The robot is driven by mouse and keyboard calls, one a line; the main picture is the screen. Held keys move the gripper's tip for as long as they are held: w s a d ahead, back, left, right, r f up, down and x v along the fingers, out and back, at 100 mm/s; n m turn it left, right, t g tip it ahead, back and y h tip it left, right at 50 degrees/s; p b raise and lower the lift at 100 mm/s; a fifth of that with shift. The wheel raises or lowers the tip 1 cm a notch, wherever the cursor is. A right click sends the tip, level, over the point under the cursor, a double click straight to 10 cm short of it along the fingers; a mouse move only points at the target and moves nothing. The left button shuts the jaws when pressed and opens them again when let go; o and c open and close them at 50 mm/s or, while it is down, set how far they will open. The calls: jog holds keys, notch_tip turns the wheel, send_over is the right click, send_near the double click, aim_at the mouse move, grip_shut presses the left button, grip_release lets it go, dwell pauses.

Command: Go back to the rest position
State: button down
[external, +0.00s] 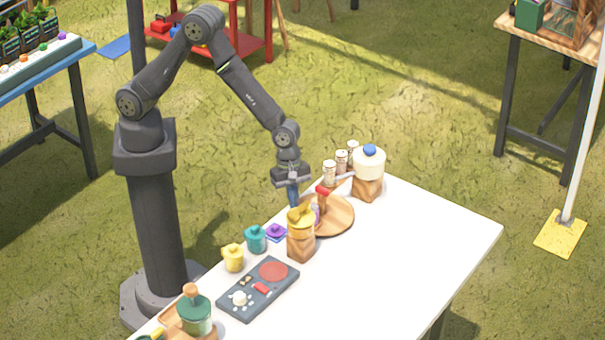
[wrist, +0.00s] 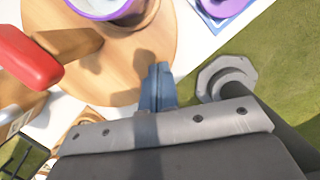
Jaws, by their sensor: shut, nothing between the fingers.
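My gripper (external: 293,196) points down above the left edge of a round wooden tray (external: 340,217) on the white table. Its blue fingers are together with nothing between them. In the wrist view the shut fingers (wrist: 158,88) hang over the tray (wrist: 165,40). A red-topped wooden piece (external: 323,190) stands on the tray close to the right of the fingers; its red part (wrist: 25,60) fills the left of the wrist view. A purple-rimmed cup (wrist: 105,8) stands on the tray at the top of the wrist view. In the external view the cup is mostly hidden.
A yellow-topped wooden jar (external: 301,238) stands just in front of the gripper. A white dispenser with a blue knob (external: 370,168) and several shakers (external: 341,161) stand behind the tray. Small teal (external: 255,239) and yellow (external: 232,258) pots sit left. The table's right side (external: 430,240) is clear.

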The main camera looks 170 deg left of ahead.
jog(key=shift+s+a+m+h, duration=0.25)
jog(key=shift+s+m, duration=0.2)
jog(key=shift+m, duration=0.25)
jog(key=shift+s+a+m+h, duration=0.15)
jog(key=shift+s+a+m, duration=0.25)
jog(key=shift+m, duration=0.3)
jog(key=shift+d, duration=0.1)
